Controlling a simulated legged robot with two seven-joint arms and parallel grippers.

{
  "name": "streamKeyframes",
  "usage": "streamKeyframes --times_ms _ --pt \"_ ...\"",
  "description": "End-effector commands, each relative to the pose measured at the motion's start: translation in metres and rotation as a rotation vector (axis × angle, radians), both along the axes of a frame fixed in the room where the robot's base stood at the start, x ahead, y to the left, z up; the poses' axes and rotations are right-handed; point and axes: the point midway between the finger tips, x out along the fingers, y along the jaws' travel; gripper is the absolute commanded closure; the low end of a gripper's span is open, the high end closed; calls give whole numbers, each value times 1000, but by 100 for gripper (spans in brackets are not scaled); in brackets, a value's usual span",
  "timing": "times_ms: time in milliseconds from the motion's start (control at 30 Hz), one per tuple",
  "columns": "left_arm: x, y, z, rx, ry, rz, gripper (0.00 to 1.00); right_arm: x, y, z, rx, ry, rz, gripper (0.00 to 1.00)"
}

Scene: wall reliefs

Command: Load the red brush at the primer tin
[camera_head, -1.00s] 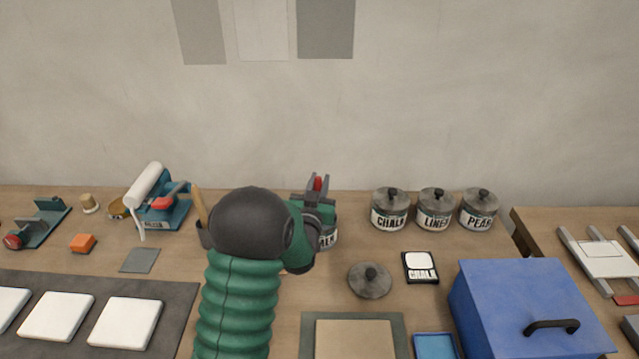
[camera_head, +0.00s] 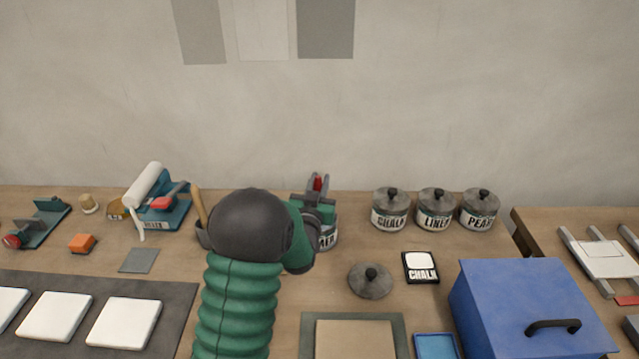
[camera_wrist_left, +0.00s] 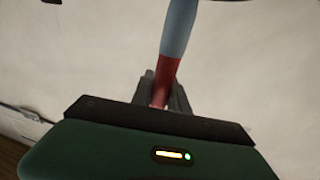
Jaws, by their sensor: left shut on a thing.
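My left gripper (camera_head: 318,187) is shut on the red brush and points away from me over a labelled tin. The brush's red part (camera_head: 318,183) shows between the fingers. In the left wrist view the red brush (camera_wrist_left: 168,72) runs up from the fingers (camera_wrist_left: 160,92) into a grey-blue length. Its bristles are hidden. The tin (camera_head: 329,238) stands behind my wrist; only its right side and the end of its label, seemingly "MER", show. Whether the brush touches the tin's inside cannot be told. My right gripper is not in view.
A loose lid (camera_head: 370,280) and a CHALK card (camera_head: 421,267) lie in front. A blue box (camera_head: 520,290) stands front right. A roller stand (camera_head: 165,213) is at left.

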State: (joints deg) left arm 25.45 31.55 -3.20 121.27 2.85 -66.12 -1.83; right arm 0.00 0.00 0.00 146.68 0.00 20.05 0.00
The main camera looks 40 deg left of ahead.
Motion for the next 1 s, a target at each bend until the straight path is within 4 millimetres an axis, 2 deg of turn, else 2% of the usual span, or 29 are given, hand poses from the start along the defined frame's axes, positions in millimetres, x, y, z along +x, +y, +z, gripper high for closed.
streamKeyframes --times_ms 433,1000 --pt "0 0 1 -2 3 -1 100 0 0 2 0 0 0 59" --pt "0 0 58 0 0 0 100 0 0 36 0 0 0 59"
